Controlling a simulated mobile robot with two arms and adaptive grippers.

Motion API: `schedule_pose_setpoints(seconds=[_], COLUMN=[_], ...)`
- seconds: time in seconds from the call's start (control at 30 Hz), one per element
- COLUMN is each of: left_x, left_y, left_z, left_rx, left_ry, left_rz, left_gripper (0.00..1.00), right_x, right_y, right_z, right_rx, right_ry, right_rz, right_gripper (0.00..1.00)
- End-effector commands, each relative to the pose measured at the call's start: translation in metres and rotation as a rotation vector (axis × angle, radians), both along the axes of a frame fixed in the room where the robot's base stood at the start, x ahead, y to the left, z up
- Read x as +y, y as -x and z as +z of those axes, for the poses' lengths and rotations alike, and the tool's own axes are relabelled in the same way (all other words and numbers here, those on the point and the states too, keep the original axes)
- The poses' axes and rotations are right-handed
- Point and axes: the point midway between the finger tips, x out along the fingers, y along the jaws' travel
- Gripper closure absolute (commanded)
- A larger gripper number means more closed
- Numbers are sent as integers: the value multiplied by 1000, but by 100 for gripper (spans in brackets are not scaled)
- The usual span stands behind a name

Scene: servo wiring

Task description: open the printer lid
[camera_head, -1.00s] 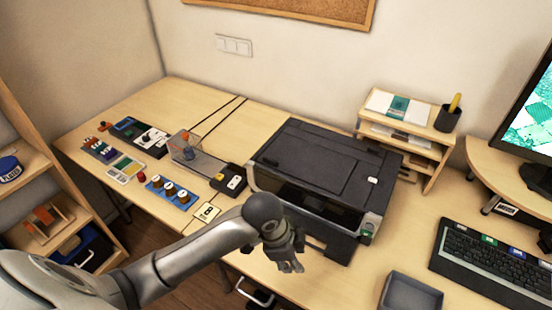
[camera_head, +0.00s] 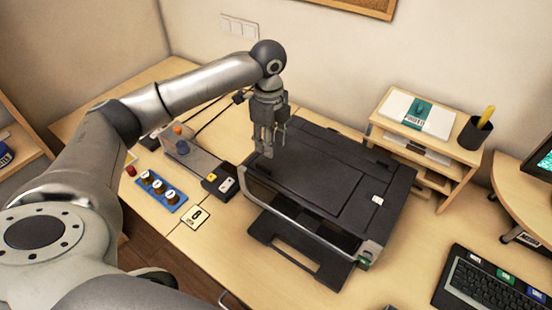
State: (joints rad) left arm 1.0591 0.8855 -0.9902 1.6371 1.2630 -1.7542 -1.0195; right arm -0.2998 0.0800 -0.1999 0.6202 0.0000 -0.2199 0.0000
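The black printer (camera_head: 305,240) stands on the wooden desk with its dark lid (camera_head: 325,180) down. A small white tab (camera_head: 378,200) sits near the lid's right front corner. My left gripper (camera_head: 268,152) points down over the lid's left part, near its left edge. Its fingers look slightly apart with nothing between them; I cannot tell whether they touch the lid. The arm hides part of the desk's far left side. My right gripper is not in view.
A wooden shelf (camera_head: 425,148) with papers and a pen cup (camera_head: 474,133) stands right of the printer. A blue knob panel (camera_head: 162,190) and a card marked 8 (camera_head: 194,217) lie at left. A keyboard (camera_head: 492,285) is at lower right.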

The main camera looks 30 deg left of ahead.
Motion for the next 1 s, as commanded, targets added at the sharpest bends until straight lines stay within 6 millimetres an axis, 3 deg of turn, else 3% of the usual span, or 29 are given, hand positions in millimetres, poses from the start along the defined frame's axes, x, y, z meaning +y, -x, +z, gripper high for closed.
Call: schedule_pose_setpoints(seconds=[0.5,0.7,0.97,1.0], left_x=[-1,-1,-1,-1], left_y=[1,1,1,1], left_z=[-87,-100,-101,-101], left_rx=[1,-1,-2,-2], left_ry=[0,-1,-1,-1], left_rz=[1,0,0,0], left_gripper=[67,67,67,72], right_x=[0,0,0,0], right_y=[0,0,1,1], right_z=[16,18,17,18], right_rx=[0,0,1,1], right_ry=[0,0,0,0], right_rz=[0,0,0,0], right_gripper=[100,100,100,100])
